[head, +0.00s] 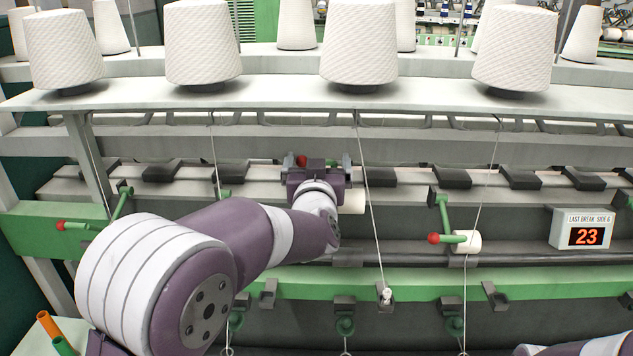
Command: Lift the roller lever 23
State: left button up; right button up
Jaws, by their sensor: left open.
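My left gripper (318,163) is open at the middle of the machine, its fingers pointing away from me. A red knob (301,161) shows between its fingers, near the left one; I cannot tell whether they touch it. A white roller (354,201) shows just right of my gripper. Most of this lever is hidden behind my gripper and wrist. Its knob and roller sit higher than those of the lever on the right, with its red knob (433,238) and white roller (467,241). No number is readable on the levers. My right gripper is out of view.
A display (586,236) at right reads "LAST BREAK SIDE 6" and 23. Another red-knobbed lever (62,226) is at left. White yarn cones (360,45) stand on the shelf above. Thin yarns (370,190) run down in front. A green rail (540,282) crosses below.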

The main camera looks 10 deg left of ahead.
pick_arm(q)
jog(key=s+d+b, duration=0.2)
jog(key=s+b, duration=0.1)
jog(key=s, duration=0.7)
